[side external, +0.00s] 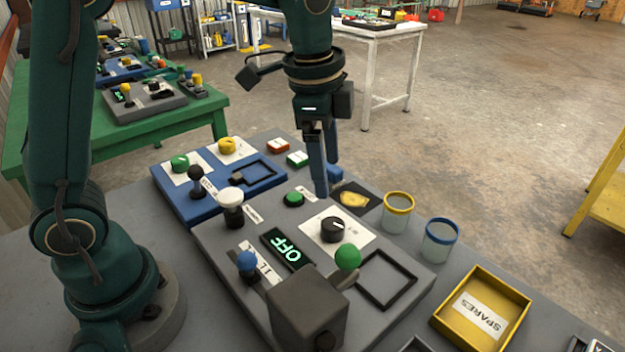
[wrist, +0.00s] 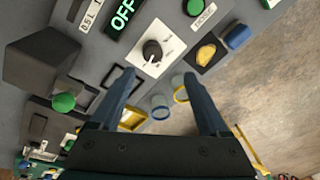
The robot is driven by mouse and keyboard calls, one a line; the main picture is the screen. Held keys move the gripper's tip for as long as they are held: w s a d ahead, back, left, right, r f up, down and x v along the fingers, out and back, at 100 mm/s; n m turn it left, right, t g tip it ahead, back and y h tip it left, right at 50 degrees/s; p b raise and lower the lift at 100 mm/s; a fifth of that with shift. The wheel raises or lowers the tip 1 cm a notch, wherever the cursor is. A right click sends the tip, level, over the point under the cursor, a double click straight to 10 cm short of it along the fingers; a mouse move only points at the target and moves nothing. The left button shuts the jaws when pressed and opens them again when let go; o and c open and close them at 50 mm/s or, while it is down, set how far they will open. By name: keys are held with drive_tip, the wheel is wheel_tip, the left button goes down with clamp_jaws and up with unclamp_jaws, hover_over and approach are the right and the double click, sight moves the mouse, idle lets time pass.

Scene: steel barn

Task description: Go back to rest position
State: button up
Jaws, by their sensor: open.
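My gripper (side external: 322,165) hangs fingers-down over the grey control panel (side external: 215,245), above the side with the green button (side external: 293,199). In the wrist view its two blue fingers (wrist: 165,90) are spread apart with nothing between them. The panel carries a black dial (side external: 333,229) on a white plate, a display (side external: 286,249) reading OFF, a green ball knob (side external: 347,257), a blue knob (side external: 247,262) and a white knob (side external: 231,198). The dial shows beyond the fingers in the wrist view (wrist: 152,50).
A blue panel (side external: 200,205) with green and yellow knobs lies behind. A yellow-rimmed jar (side external: 398,215), a blue-rimmed jar (side external: 439,243) and a yellow SPARES tray (side external: 500,287) stand on the right. A dark grey box (side external: 307,312) rises at the front. Open floor lies beyond the table.

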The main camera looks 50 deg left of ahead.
drive_tip(key=s+a+r+n+t, duration=0.3)
drive_tip(key=s+r+n, duration=0.15)
drive_tip(key=s, duration=0.35)
drive_tip(key=s+f+n+t, duration=0.1)
drive_tip(key=s+f+n, duration=0.2)
drive_tip(key=s+n, duration=0.3)
drive_tip(key=shift+s+a+f, duration=0.15)
drive_tip(key=shift+s+f, duration=0.05)
drive_tip(key=shift+f, duration=0.1)
